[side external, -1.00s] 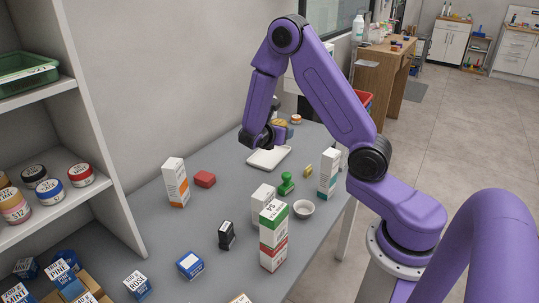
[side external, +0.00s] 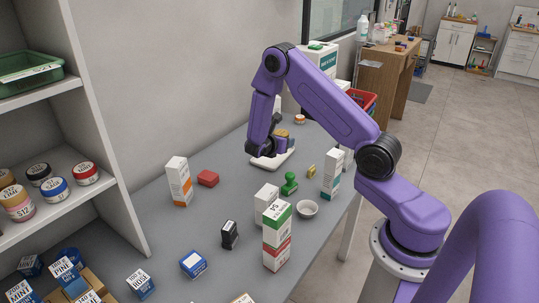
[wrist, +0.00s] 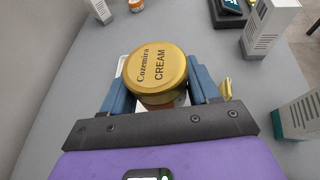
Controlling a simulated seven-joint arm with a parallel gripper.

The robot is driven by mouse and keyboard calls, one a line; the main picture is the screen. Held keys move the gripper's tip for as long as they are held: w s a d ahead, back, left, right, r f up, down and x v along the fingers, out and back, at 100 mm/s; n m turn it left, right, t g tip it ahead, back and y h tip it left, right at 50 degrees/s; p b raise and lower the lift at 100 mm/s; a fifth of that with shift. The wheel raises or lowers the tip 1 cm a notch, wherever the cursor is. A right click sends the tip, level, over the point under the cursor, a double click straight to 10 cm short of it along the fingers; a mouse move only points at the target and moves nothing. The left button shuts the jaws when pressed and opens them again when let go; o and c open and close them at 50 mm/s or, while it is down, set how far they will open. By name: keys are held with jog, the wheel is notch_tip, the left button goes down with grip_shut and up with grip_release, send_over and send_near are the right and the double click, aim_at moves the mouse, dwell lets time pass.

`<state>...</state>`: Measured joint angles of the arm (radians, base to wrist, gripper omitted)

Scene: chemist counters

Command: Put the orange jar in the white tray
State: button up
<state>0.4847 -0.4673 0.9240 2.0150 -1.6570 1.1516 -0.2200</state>
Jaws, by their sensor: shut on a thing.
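A jar with a gold-yellow lid reading "Cozemira CREAM" (wrist: 157,70) is between the blue fingers of my gripper (wrist: 157,88) in the wrist view. Its body is mostly hidden under the lid, so its colour is hard to tell. A sliver of the tray's white rim (wrist: 121,66) shows beside the jar in the wrist view. I cannot tell whether the jar touches the tray floor.
A shelf (side external: 112,130) is at left.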

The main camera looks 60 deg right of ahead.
jog(key=w+d+f, duration=0.2)
jog(key=w, duration=0.2)
send_over(269, 160)
notch_tip(269, 160, down, 6)
jog(key=shift+r, duration=0.25)
jog(key=shift+f, duration=1.65)
jog(key=shift+f, duration=0.15)
jog(key=o, duration=0.8)
